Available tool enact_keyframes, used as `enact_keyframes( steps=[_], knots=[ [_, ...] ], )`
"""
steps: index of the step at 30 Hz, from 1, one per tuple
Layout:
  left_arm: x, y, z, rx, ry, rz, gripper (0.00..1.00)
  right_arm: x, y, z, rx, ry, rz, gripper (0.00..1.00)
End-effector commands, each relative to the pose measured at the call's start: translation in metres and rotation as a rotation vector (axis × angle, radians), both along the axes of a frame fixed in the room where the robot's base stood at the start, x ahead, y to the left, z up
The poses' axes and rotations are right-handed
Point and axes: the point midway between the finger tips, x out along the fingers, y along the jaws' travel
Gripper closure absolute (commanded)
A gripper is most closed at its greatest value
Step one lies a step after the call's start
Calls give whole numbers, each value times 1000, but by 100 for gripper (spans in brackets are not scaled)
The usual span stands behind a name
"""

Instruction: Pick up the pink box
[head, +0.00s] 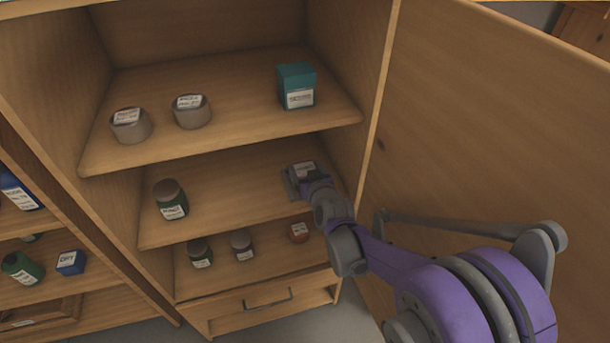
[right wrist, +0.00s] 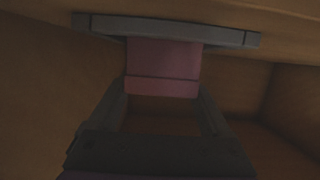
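The pink box (right wrist: 163,66) shows in the right wrist view, at the upper middle between the dark side parts of my right gripper (right wrist: 163,100). A dark grey bar crosses its upper edge. In the head view my right gripper (head: 300,180) reaches into the middle shelf, at its right side. A small box with a pale label (head: 304,168) shows just behind the gripper there; most of it is hidden. Whether the fingers press on the box is too dark to tell. My left gripper is not in view.
The middle shelf also holds a green jar (head: 170,199) at left. The upper shelf holds two grey tins (head: 130,127) and a teal box (head: 296,87). Small jars (head: 242,246) stand on the lower shelf. The cabinet's right wall (head: 345,150) is close to my right gripper.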

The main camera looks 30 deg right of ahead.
Motion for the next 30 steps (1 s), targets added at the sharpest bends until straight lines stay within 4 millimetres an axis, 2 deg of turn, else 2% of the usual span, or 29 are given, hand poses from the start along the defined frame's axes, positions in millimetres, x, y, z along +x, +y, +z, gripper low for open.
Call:
enact_keyframes(
  steps=[1, 9, 10, 16, 19, 30],
  knots=[
    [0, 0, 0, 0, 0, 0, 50, 0, 0, 0, 0, 0, 0, 34],
    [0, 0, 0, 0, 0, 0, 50, 0, 0, 0, 0, 0, 0, 83],
    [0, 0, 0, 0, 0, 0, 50, 0, 0, 0, 0, 0, 0, 86],
    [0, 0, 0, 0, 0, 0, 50, 0, 0, 1, 0, 0, 0, 86],
    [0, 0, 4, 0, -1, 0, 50, 0, 0, 9, 0, -1, 0, 86],
    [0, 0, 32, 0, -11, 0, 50, -1, 0, 80, 1, -1, 0, 86]
  ],
)
